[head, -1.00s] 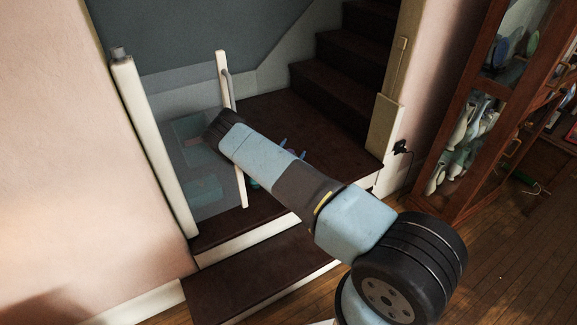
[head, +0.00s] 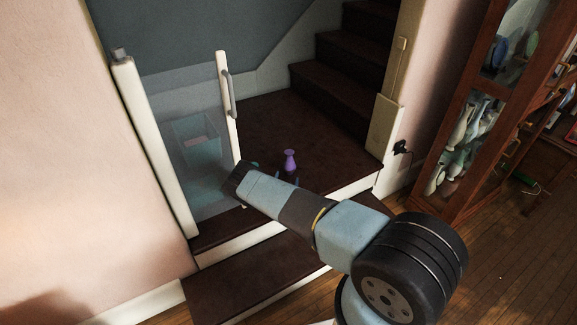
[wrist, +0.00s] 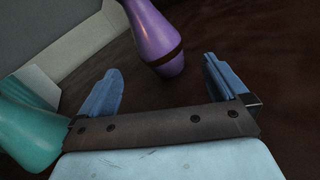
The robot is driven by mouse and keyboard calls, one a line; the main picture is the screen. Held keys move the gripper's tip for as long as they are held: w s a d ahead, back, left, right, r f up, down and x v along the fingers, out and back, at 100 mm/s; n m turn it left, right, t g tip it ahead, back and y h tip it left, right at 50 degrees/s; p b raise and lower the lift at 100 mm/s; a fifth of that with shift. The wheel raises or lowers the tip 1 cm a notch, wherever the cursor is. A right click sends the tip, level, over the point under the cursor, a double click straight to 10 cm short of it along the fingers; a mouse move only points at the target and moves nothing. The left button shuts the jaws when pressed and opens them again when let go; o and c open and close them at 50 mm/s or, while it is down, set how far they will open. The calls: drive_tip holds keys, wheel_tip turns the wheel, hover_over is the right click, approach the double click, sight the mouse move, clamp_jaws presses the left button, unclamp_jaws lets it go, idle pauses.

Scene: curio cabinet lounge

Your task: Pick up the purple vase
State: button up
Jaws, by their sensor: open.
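The purple vase (head: 290,161) stands upright on the dark brown landing in the head view, narrow at the neck and wider below. In the wrist view the purple vase (wrist: 154,33) has a dark band near its lower end. It is ahead of my gripper (wrist: 162,66), roughly in line with the space between the two blue fingers. The fingers are apart with nothing between them, and the vase appears just beyond their tips. In the head view only the tips of my gripper (head: 286,178) show above my arm, just in front of the vase.
A teal rounded object (wrist: 28,135) lies close to the left finger in the wrist view. A glass gate with a white post (head: 228,105) stands left of the vase. Stairs (head: 345,85) rise behind. A glass-fronted cabinet (head: 437,120) is at right. The landing behind the vase is clear.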

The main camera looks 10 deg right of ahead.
sight(288, 171)
drive_tip(key=shift+x, duration=3.7)
drive_tip(key=c, duration=1.1)
drive_tip(key=shift+c, duration=0.2)
